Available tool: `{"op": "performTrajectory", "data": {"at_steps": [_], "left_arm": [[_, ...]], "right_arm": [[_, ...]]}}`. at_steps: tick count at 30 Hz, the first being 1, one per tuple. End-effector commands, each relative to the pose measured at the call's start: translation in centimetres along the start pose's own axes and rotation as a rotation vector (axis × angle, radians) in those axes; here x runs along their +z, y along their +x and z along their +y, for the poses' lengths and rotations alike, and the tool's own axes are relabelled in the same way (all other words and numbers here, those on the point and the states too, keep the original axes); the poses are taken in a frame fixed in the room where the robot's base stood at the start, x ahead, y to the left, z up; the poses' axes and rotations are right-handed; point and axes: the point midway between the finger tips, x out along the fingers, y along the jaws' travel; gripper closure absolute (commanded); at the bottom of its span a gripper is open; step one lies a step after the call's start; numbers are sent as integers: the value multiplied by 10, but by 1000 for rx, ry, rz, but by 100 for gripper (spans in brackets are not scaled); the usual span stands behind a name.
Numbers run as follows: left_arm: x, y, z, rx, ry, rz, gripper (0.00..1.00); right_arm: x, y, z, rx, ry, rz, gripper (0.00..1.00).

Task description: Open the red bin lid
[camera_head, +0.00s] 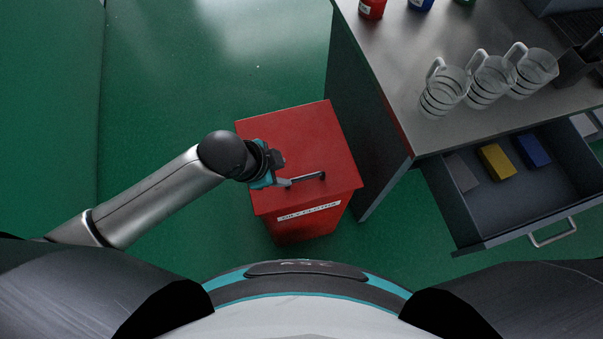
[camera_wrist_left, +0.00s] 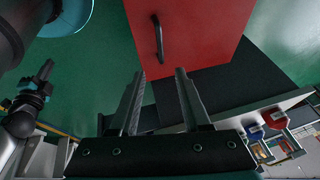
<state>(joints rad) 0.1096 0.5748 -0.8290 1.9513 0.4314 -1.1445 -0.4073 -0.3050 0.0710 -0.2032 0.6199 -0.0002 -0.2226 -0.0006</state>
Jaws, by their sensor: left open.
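The red bin (camera_head: 315,140) stands on the floor with its flat red lid shut and a white label on its front. A dark bar handle (camera_head: 308,179) sits on the lid, and it also shows in the left wrist view (camera_wrist_left: 158,38). My left gripper (camera_head: 284,182) is over the lid at the handle's left end. In the left wrist view its two fingers (camera_wrist_left: 160,75) are apart with nothing between them, and the handle appears beyond the tips. Contact with the handle cannot be told. What looks like part of my right arm shows at that view's left edge, its jaws unclear.
A grey desk (camera_head: 400,60) stands close to the bin's right, with several clear jugs on it and bottles at its far edge. Its open drawer (camera_head: 510,205) holds a yellow and a blue block. Green floor left of the bin is clear.

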Motion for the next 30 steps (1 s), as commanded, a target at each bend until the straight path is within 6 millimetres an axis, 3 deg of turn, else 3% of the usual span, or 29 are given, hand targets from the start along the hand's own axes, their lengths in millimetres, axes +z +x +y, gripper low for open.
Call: {"op": "performTrajectory", "data": {"at_steps": [12,18,24,30], "left_arm": [[1,85,0,-1,-4,0,53],[1,118,0,-1,-4,0,53],[0,135,0,-2,-3,0,53],[0,139,0,-3,-3,1,53]], "right_arm": [[0,35,6,8,-1,5,100],[1,48,8,11,0,6,100],[2,56,8,11,1,6,100],[2,57,8,12,2,6,100]]}}
